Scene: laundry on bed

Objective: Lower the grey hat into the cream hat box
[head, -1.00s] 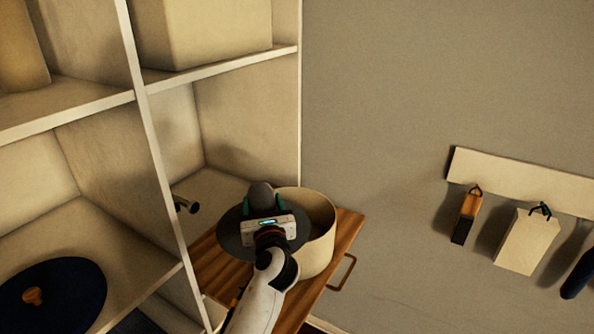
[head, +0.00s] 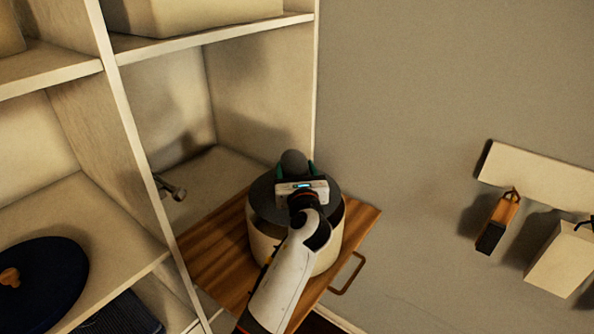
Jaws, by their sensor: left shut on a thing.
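The cream hat box (head: 327,256) stands open on a wooden board (head: 215,262) with a metal handle. My left gripper (head: 296,172) is shut on the grey hat (head: 264,197), with its fingers at the rounded crown. The hat's dark brim lies over the mouth of the box and covers most of it. I cannot tell whether the brim is above the rim or inside it, as my arm hides the near side. My right gripper is not in view.
White shelving (head: 135,130) encloses the left and back of the board. A dark blue round lid (head: 45,285) with a wooden knob lies on a lower shelf at left. A wall rail (head: 540,178) with hanging items is at right. A metal fitting (head: 172,190) sticks out near the shelf divider.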

